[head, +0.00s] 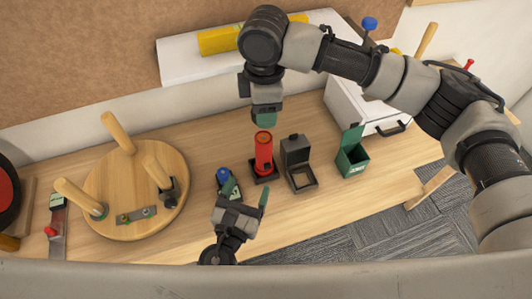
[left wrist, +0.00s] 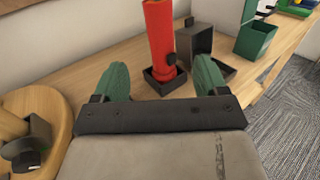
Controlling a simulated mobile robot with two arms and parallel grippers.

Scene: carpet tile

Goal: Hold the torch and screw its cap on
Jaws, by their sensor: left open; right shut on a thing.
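The red torch (head: 263,152) stands upright in a small black holder (head: 264,177) on the wooden bench, with its top end uncovered. In the left wrist view the torch (left wrist: 160,38) rises beyond and between my left fingers, apart from them. My left gripper (head: 248,193) is open and empty, low in front of the torch; its green fingers also show in the left wrist view (left wrist: 161,80). My right gripper (head: 266,116) points down just above the torch, shut on what appears to be the cap, which its fingers hide. A gap shows between it and the torch.
A grey open box (head: 298,163) and a green lidded bin (head: 352,158) stand right of the torch. A blue-topped item (head: 223,174) sits close behind my left gripper. A white drawer unit (head: 360,112) stands behind.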

